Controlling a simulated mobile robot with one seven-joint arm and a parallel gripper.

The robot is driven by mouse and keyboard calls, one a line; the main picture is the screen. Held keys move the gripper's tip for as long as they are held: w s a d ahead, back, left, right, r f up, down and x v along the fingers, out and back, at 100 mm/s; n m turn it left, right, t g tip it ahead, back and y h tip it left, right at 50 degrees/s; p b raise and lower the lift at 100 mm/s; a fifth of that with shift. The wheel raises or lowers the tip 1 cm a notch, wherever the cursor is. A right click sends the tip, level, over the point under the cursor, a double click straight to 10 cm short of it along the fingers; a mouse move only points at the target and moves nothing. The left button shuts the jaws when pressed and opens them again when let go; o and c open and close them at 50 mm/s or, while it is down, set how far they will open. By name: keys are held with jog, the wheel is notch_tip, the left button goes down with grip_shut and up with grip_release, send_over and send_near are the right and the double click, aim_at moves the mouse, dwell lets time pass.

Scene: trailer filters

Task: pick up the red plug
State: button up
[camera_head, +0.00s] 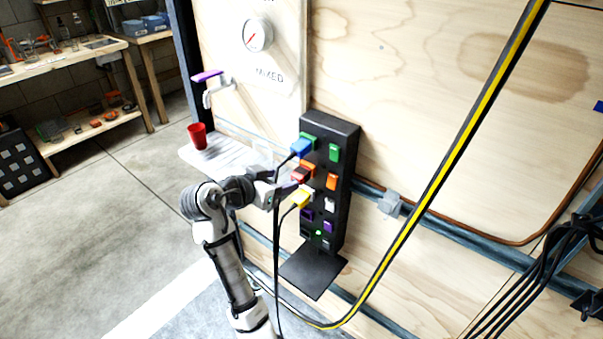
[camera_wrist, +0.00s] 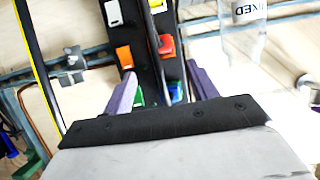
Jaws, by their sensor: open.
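The red plug (camera_head: 299,175) sits in the left column of a black socket tower (camera_head: 345,190), in front of an orange socket. It also shows in the wrist view (camera_wrist: 166,45), with a dark cable beside it. My gripper (camera_head: 284,181) is at the tower's left side, close to the red plug. In the wrist view my gripper (camera_wrist: 161,73) has its two purple fingers spread apart. The red plug lies just beyond the fingertips, between their lines, and nothing is held. Whether a finger touches it cannot be told.
A blue plug (camera_head: 301,146) is above the red one and a yellow plug (camera_head: 302,198) below, both close. Cables hang in front of the tower. A white shelf with a red cup (camera_head: 198,136) is at the left. A yellow-black hose (camera_head: 440,165) crosses the wall at the right.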

aim_at(298, 174)
jog(key=p+x, duration=0.2)
jog(key=x, duration=0.6)
jog(key=shift+w+f, duration=0.2)
jog(key=c, duration=1.2)
jog(key=shift+o, duration=0.2)
jog(key=shift+s+a+r, duration=0.1)
jog(key=shift+r, duration=0.15)
jog(key=r+p+v, duration=0.1)
jog(key=p+v, duration=0.6)
jog(key=v, duration=0.8)
jog(key=shift+r, duration=0.3)
jog(key=shift+s+a, duration=0.1)
jog(key=shift+s+a+f, duration=0.1)
jog(key=shift+s+a, duration=0.45)
jog(key=shift+s, duration=0.2)
jog(key=shift+s+a+f, duration=0.1)
jog(key=shift+s+a, duration=0.4)
jog(key=shift+s, duration=0.25)
